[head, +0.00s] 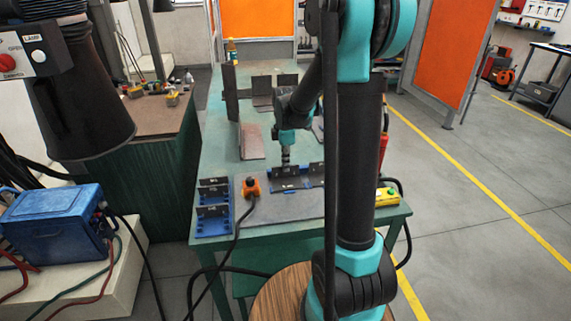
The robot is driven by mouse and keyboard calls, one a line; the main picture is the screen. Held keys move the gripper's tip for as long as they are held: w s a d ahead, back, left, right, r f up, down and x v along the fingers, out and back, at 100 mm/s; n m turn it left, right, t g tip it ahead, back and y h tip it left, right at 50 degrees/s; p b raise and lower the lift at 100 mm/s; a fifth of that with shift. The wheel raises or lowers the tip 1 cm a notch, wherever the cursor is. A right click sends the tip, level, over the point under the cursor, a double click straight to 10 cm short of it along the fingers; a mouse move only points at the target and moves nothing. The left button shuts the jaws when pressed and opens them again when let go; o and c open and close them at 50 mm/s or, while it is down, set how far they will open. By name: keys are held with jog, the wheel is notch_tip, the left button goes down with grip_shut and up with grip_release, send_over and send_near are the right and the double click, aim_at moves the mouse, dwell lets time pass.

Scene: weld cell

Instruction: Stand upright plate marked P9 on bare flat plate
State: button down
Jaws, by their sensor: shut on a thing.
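My gripper (286,163) points down over the near part of the green table, at the blue holder with dark plates. It is shut on a dark plate (288,171), small in the picture and partly hidden by the gripper. I cannot read P9 on any plate. Upright dark plates stand in a blue rack (213,231) at the near left. Farther back, a flat plate with an upright piece (250,141) stands on the table, and another dark pair (262,92) stands behind it. I cannot tell which one is the bare flat plate.
An orange-topped device (251,187) with a black cable sits between rack and holder. A yellow box with a green button (387,196) is at the near right corner. A dark welding-hood shape (82,105) hangs at left. The table's middle (222,150) has free room.

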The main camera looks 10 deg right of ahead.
jog(key=c, duration=1.6)
grip_release()
jog(key=shift+r, duration=0.1)
jog(key=shift+r, duration=3.9)
